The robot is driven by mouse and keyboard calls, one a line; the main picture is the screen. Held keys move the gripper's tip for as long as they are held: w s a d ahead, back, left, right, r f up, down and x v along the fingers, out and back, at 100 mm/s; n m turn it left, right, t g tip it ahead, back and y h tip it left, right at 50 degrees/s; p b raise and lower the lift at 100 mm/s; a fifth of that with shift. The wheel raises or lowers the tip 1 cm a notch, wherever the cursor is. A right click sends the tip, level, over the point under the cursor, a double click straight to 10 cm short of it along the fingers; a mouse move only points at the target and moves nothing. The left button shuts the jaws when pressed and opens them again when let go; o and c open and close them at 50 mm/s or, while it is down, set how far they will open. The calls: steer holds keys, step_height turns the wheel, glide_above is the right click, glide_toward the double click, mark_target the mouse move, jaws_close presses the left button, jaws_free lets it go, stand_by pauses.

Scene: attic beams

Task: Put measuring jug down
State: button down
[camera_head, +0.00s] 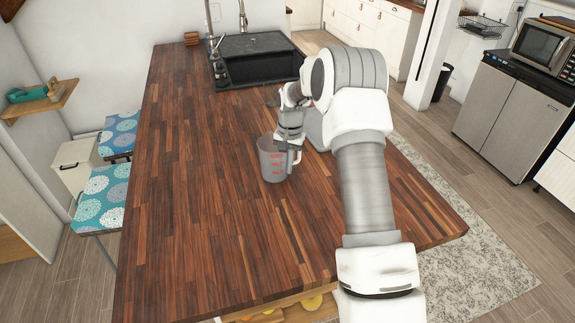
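The measuring jug (271,162) is a grey, translucent cup with red markings and a handle on its right side. It is upright over the middle of the wooden counter (200,200). I cannot tell whether its base touches the wood. My gripper (291,140) is at the jug's right rim and handle, coming down from above. The fingers are small and partly hidden by the jug and my wrist, so I cannot see whether they are closed on the handle.
A black sink (250,60) with a faucet is at the counter's far end. A grey object (314,130) stands behind my arm, partly hidden. The counter's left and front areas are clear. Patterned stools (100,200) stand along the left edge.

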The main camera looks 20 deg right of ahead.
steer(key=c, duration=1.1)
jaws_free()
steer(key=shift+f, duration=0.1)
